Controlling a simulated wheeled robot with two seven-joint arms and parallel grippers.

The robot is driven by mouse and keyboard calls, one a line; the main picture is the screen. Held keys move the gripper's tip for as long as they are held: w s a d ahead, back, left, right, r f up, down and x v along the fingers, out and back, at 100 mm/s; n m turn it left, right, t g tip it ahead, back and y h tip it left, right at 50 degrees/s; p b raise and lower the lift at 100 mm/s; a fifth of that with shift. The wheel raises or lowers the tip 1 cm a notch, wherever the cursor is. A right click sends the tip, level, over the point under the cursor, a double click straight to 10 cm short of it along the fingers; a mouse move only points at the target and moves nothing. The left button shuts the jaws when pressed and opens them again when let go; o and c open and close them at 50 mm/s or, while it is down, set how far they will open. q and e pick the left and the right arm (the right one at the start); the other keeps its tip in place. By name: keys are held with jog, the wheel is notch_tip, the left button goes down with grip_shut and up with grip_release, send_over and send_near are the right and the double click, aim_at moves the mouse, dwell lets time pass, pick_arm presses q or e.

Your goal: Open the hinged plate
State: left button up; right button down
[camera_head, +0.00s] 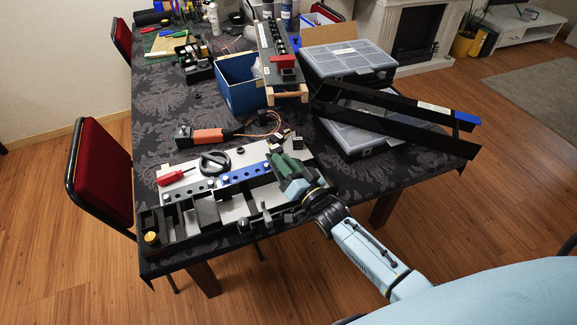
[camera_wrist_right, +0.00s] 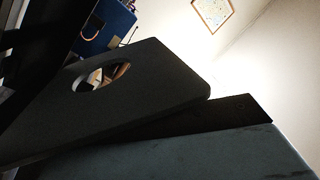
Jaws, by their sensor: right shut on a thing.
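The cockpit panel (camera_head: 233,206) lies near the table's front edge, with a blue strip (camera_head: 246,174) and dark parts on its pale base. My right gripper (camera_head: 287,167) is at the panel's right end, shut on a part there. Its jaws and arm hide much of that end, so the hinged plate's angle cannot be told from the head view. In the right wrist view a dark plate (camera_wrist_right: 150,95) with a round hole fills the middle, tilted and very close. A grey-green surface (camera_wrist_right: 215,155) lies below it. My left gripper is not in view.
Behind stand an orange-and-black tool (camera_head: 207,135), a blue bin (camera_head: 239,85) and grey-lidded cases (camera_head: 350,58). Long black rails (camera_head: 400,103) overhang the table's right side.

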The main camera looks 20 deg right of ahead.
jog(key=shift+d+r+m+t, duration=0.3)
jog(key=shift+d+r+m, duration=0.3)
jog(key=shift+m, duration=0.3)
jog(key=shift+f, duration=0.1)
jog(key=c, duration=1.3)
grip_release()
jog(key=shift+o, duration=0.2)
jog(key=v, duration=1.3)
jog(key=shift+s, duration=0.2)
